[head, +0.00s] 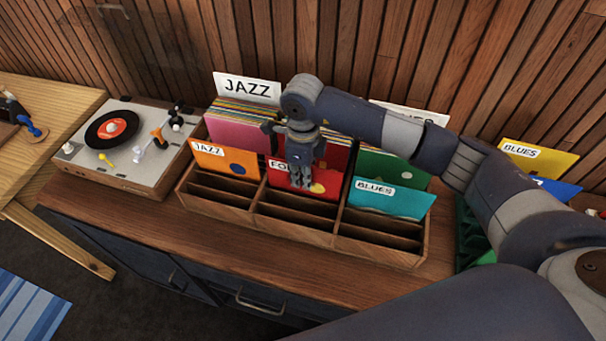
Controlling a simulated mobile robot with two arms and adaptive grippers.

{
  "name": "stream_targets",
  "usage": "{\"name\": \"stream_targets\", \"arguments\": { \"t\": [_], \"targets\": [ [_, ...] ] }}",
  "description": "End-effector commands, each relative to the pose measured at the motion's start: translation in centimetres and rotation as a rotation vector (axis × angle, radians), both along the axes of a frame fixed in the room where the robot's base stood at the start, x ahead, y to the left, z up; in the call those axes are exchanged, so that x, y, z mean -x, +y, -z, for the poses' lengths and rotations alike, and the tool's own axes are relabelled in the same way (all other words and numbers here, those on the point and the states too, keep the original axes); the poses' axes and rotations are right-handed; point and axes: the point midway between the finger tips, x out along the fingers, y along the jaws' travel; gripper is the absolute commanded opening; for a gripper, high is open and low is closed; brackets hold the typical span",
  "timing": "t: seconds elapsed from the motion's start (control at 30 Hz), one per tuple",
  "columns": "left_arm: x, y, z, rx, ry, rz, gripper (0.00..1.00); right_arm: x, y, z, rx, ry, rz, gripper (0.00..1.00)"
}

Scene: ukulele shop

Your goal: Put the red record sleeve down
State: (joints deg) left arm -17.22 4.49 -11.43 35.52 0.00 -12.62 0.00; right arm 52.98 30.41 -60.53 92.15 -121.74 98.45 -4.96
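The red record sleeve (325,187) has a white label, partly covered, that starts with "FO". It stands in the middle column of the wooden record bin (295,232), leaning back, with its lower edge behind a divider. My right gripper (302,184) points down over the front of this sleeve and covers its middle and part of the label. The fingers look close together. I cannot tell whether they are shut on the sleeve or just in front of it. My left gripper is not in view.
An orange "JAZZ" sleeve (225,160) stands to the left and a teal "BLUES" sleeve (392,200) to the right. The bin's front slots look empty. A turntable (128,148) sits left of the bin. A green crate (470,235) stands at the right, under my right arm.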

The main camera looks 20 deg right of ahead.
Motion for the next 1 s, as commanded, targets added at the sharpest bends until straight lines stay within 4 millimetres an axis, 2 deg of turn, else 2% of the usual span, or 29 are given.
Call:
{"name": "stream_targets", "arguments": {
  "t": [0.37, 0.57, 0.6, 1.0],
  "targets": [
    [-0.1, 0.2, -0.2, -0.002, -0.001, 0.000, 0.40, 0.0, 0.0, -0.2, 0.000, 0.000, 0.000, 0.25],
    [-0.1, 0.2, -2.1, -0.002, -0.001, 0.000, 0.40, 0.0, 0.0, -2.0, -0.002, -0.001, 0.000, 0.25],
    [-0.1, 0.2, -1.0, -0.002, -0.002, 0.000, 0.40, -0.2, 0.0, -2.2, -0.002, -0.006, 0.000, 0.25],
    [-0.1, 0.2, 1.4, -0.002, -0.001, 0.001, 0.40, -0.1, 0.1, -10.9, 0.000, -0.005, -0.001, 0.25]
  ]
}}
